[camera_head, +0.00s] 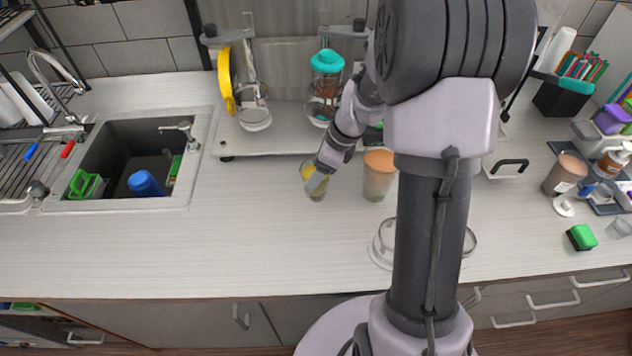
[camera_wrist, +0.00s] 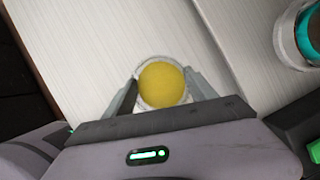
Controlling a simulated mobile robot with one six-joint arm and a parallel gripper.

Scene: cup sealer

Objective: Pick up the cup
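A small clear cup with yellow contents (camera_head: 309,174) stands on the light counter, left of the brown cup. In the wrist view the yellow round top of the cup (camera_wrist: 162,84) shows between my fingers. My gripper (camera_head: 317,181) is down at the cup, and its near parts cover some of it in the head view. In the wrist view my gripper (camera_wrist: 160,76) has one finger on each side of the cup, with the tips close to its rim. Whether they press on it cannot be told.
A larger cup with an orange-brown top (camera_head: 379,176) stands just right of my gripper. Behind is a raised platform (camera_head: 275,140) with dispensers, including a teal-lidded jar (camera_head: 326,75). A sink (camera_head: 130,155) lies left. The counter's front left is clear.

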